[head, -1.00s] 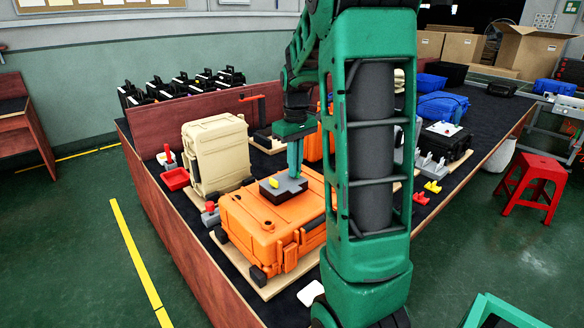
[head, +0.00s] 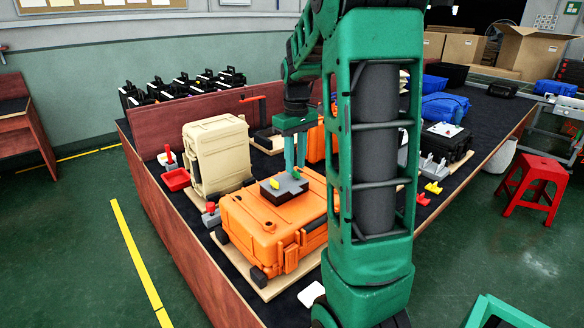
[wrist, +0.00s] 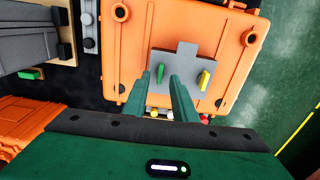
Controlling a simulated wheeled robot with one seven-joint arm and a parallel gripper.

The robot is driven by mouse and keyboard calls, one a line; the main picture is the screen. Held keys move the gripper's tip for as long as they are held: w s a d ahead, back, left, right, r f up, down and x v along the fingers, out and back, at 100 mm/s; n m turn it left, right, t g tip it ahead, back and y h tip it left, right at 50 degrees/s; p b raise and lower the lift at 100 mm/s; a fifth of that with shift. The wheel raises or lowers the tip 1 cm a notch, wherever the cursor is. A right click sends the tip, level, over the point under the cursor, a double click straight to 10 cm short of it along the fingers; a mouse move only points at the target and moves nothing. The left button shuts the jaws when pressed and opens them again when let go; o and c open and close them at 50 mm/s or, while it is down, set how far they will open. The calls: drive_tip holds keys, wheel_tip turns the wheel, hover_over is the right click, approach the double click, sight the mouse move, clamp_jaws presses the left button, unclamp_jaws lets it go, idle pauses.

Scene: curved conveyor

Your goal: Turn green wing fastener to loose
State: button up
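The green wing fastener (head: 296,174) stands on a dark grey block (head: 284,190) on top of the orange case (head: 262,225). In the wrist view the green fastener (wrist: 160,73) is upright in the picture, just beyond and roughly between my fingertips. A yellow wing fastener (wrist: 205,79) sits to its right on the same grey block (wrist: 183,57); it also shows in the head view (head: 275,184). My gripper (head: 295,168) points down over the block, its two fingers apart with a gap between them (wrist: 165,84). Whether a finger touches the green fastener is unclear.
A beige case (head: 217,155) stands upright left of the orange case. A red tray (head: 176,180) and a red-knobbed grey fixture (head: 211,214) lie nearby. A red crank handle (head: 254,99) is behind. Yellow pieces (head: 433,188) lie to the right.

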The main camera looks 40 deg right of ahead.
wheel_tip(320, 180, up, 9)
idle(0.3)
drive_tip(key=shift+w+f, duration=0.1)
drive_tip(key=shift+f, duration=0.05)
idle(0.3)
